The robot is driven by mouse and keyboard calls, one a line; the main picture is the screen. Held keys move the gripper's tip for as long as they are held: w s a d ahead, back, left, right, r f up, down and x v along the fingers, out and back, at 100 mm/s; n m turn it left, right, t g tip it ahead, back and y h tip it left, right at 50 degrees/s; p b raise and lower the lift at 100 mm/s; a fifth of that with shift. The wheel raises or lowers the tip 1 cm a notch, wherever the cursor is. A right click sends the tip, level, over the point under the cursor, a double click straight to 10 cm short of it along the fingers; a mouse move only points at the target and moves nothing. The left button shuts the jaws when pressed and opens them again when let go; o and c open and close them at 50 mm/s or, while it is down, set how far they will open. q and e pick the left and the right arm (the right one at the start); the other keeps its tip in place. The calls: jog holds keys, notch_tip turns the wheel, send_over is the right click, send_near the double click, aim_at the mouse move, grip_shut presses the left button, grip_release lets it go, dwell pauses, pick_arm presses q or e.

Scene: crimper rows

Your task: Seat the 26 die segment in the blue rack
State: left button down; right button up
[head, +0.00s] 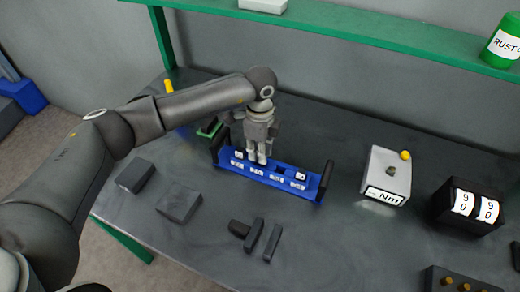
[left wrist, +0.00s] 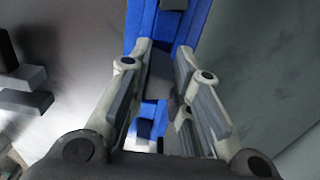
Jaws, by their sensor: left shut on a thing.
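The blue rack (head: 312,192) lies on the dark bench and has dark end plates and white labels along its front. My left gripper (head: 257,159) points down over the left-middle part of the rack. In the left wrist view its fingers (left wrist: 160,85) are closed on a dark grey block, probably the die segment (left wrist: 160,72), with the blue rack (left wrist: 187,28) just beyond and below. I cannot read a number on the held piece, nor tell whether it touches the rack's floor. A few dark pieces sit in other rack slots. My right gripper is not in view.
A pale box marked Nm (head: 385,172) and a black counter with white digit wheels (head: 470,207) stand to the right. Grey blocks (head: 180,205) lie at front left, and dark loose pieces (head: 255,235) in front of the rack. A green shelf (head: 345,25) runs above the back.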

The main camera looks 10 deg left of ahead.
pick_arm(q)
jog(key=shift+f+b, duration=1.15)
jog(key=shift+f, duration=0.4)
jog(key=c, duration=1.3)
grip_release()
jog(key=shift+o, duration=0.2)
jog(key=shift+r, duration=0.1)
notch_tip(320, 180, up, 12)
jog(key=shift+f, duration=0.1)
